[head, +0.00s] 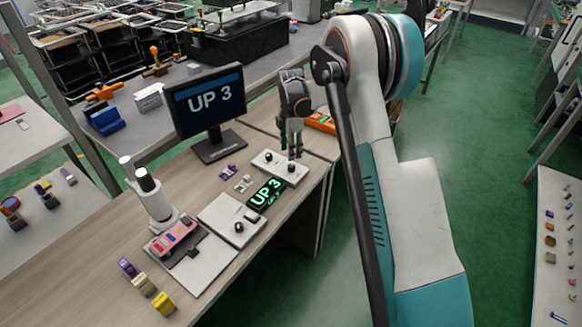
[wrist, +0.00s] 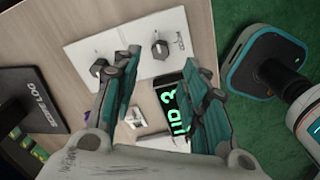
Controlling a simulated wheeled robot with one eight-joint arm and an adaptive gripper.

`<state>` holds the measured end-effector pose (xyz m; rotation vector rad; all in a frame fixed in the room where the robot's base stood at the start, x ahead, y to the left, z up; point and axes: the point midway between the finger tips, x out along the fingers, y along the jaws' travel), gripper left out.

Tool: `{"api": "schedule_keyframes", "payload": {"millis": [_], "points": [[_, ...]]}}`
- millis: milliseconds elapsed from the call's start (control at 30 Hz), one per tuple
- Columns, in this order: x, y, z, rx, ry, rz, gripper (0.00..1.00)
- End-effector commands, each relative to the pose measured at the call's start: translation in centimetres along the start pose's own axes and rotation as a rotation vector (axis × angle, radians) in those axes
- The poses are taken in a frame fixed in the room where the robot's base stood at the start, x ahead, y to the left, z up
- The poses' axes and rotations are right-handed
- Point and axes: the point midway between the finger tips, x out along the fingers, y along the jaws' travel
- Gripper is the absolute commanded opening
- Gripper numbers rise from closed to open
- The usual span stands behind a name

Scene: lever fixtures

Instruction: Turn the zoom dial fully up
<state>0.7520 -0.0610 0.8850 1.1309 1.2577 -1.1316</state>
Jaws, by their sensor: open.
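A white panel (head: 280,167) with two dark knobs lies on the wooden bench; one knob (head: 268,156) is at its left and the other (head: 291,167) at its right. Another dark knob (head: 239,227) sits on a nearer white plate (head: 222,214). My gripper (head: 291,152) points down over the two-knob panel, open and empty. In the wrist view one knob (wrist: 160,49) appears between and beyond the fingertips, the other (wrist: 98,67) beside the left finger. Contact cannot be told.
A white microscope-like stand (head: 153,197) with a pink device (head: 174,236) stands left. Small purple (head: 228,170) and grey (head: 243,184) pieces lie near the panel. An orange item (head: 321,122) is behind.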

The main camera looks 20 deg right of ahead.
Motion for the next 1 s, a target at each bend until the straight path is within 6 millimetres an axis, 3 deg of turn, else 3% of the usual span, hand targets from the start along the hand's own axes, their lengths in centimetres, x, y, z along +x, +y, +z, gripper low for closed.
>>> {"api": "schedule_keyframes", "payload": {"millis": [33,200,400,833,867,1000], "points": [[1.4,0.0,0.0,0.000,0.000,0.000,0.40],[4.5,0.0,0.0,0.001,0.000,0.000,0.40],[7.0,0.0,0.0,0.001,0.000,0.000,0.40],[7.8,0.0,0.0,0.001,0.000,0.000,0.40],[7.8,0.0,0.0,0.001,0.000,0.000,0.38],[7.8,0.0,0.0,0.001,0.000,0.000,0.06]]}}
